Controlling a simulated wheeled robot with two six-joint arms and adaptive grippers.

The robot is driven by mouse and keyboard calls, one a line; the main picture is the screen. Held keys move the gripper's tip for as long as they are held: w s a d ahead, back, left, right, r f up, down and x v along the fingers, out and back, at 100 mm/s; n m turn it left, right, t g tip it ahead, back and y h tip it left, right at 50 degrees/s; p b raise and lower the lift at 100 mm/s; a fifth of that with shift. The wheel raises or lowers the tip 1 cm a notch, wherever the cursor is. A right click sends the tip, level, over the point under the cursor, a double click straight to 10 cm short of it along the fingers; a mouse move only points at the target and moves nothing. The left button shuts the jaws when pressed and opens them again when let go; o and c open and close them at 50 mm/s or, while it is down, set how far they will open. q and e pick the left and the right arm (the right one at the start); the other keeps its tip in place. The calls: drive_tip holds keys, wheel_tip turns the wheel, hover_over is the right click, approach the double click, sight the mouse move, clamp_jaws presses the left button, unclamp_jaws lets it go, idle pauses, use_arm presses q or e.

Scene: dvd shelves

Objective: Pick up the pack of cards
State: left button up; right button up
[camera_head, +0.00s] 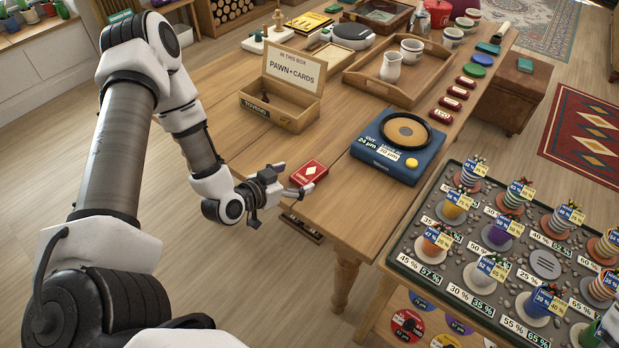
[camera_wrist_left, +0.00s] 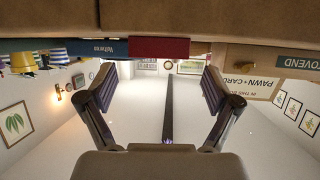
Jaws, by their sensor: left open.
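The red pack of cards (camera_head: 308,173), with a white diamond on it, lies near the front edge of the wooden table (camera_head: 233,149). My left gripper (camera_head: 284,186) is just in front of the pack at that edge, with open fingers and nothing between them. In the left wrist view, which is upside down, the pack (camera_wrist_left: 160,48) shows as a red block at the top middle, beyond the gap between the spread fingers (camera_wrist_left: 158,85). No contact with the pack is visible. My right gripper is not in view.
An open box labelled PAWN+CARDS (camera_head: 285,107) stands behind the pack. A blue device with a round plate (camera_head: 398,145) stands to its right. A tray with cups (camera_head: 407,93) is farther back. A bed of potted plants (camera_head: 520,250) is at the right. Bare tabletop surrounds the pack.

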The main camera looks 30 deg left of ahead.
sight(308, 173)
use_arm(q)
drive_tip(key=x, duration=0.4)
drive_tip(key=shift+w+d, duration=0.15)
drive_tip(key=shift+w+f, duration=0.15)
drive_tip(key=shift+w, duration=0.05)
drive_tip(key=shift+s, duration=0.1)
drive_tip(key=c, duration=1.3)
